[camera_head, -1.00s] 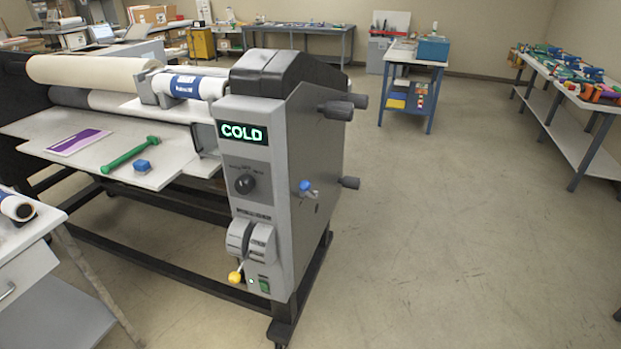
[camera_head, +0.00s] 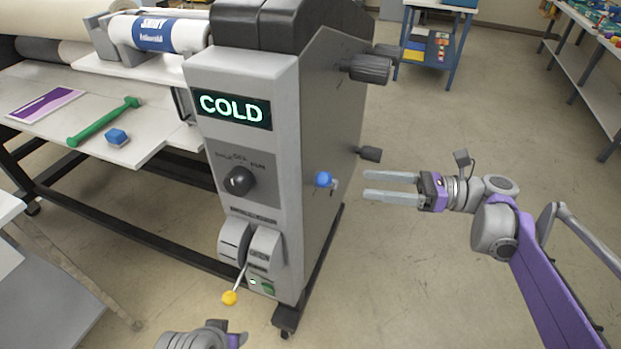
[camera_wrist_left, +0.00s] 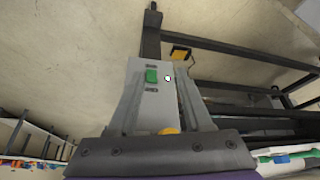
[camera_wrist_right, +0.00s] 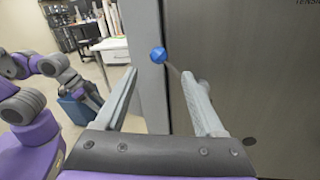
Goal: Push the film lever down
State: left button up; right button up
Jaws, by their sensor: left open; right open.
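The grey laminator (camera_head: 245,120) has two knobbed levers; I cannot read which is marked as the film lever. One has a blue ball knob (camera_head: 323,179) on its right side panel. The other has a yellow ball knob (camera_head: 230,298) low on the front, its stem slanting down. My right gripper (camera_head: 368,185) is open and empty, just right of the blue knob, fingers towards it; in the right wrist view the blue knob (camera_wrist_right: 157,56) shows beyond and between the fingertips. My left gripper (camera_wrist_left: 162,95) is open by the front; the yellow knob (camera_wrist_left: 170,130) shows partly between its fingers.
A dial (camera_head: 238,180) and a display reading COLD (camera_head: 233,108) are on the front panel. Black knobs (camera_head: 370,68) stick out from the side above the blue one.

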aim_at(325, 179)
jog(key=a, duration=0.7)
jog(key=w+a, duration=0.1)
jog(key=a, duration=0.2)
jog(key=shift+a+r+p, duration=0.1)
jog(key=shift+a+p, duration=0.15)
jog(key=shift+p, duration=0.05)
grip_shut()
dwell(1.0)
